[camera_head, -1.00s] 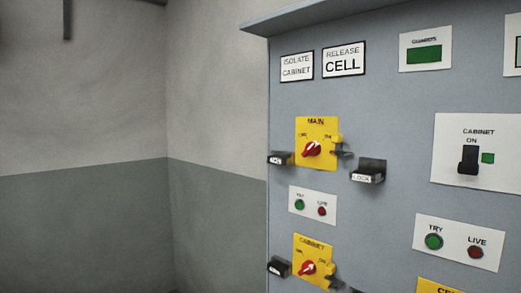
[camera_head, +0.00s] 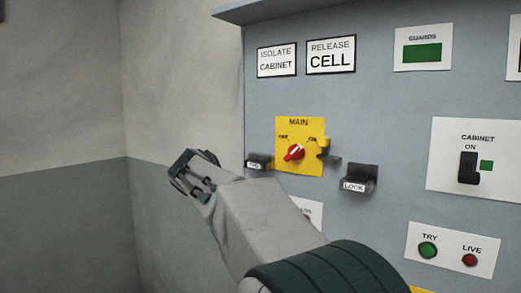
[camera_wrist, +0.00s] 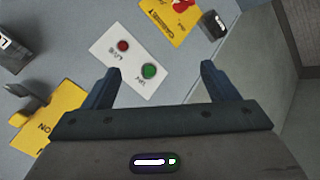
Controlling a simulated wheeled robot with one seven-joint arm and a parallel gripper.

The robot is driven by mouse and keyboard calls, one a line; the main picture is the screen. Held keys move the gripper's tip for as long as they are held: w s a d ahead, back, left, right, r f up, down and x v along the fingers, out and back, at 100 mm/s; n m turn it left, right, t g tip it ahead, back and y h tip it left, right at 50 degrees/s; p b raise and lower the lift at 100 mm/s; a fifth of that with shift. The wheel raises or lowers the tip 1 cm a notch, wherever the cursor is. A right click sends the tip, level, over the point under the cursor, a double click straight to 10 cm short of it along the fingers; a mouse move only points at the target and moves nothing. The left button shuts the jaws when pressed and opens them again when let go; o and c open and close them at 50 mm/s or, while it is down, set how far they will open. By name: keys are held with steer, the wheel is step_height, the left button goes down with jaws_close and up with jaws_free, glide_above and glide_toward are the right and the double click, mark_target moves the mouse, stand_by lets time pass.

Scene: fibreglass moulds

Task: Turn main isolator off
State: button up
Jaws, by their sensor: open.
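The main isolator (camera_head: 293,152) is a red rotary knob on a yellow plate (camera_head: 286,128) marked MAIN, OFF and ON. Its pale pointer is tilted up and right, towards ON. My gripper (camera_head: 194,160) is open and empty, left of the plate and apart from it in the head view. In the wrist view my gripper's two fingers (camera_wrist: 160,82) are spread over a small white TRY and LIVE plate (camera_wrist: 110,38).
A black holder (camera_head: 258,161) and a LOCK holder (camera_head: 358,178) jut out beside the plate. A yellow hasp (camera_head: 323,146) sits at its right edge. Left of the panel is bare wall.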

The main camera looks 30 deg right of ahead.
mark_target(292, 155)
steer(key=w+d+r+m+g+h+p, duration=0.1)
steer(key=w+d+r+m+h, duration=0.15)
steer(key=r, duration=0.55)
steer(key=w+d+r+m+h+p, duration=0.1)
steer(key=w+d+r+m+h, duration=0.2)
steer(key=r, duration=0.5)
steer(key=shift+n+h, duration=0.25)
steer(key=shift+n, duration=0.4)
steer(key=p+x, duration=0.1)
steer(key=x, duration=0.8)
steer(key=p+x, duration=0.1)
steer(key=x, duration=0.3)
steer(key=shift+s+d+f+p, duration=0.1)
steer(key=shift+s+f+p, duration=0.2)
steer(key=shift+f, duration=0.1)
steer(key=c, duration=1)
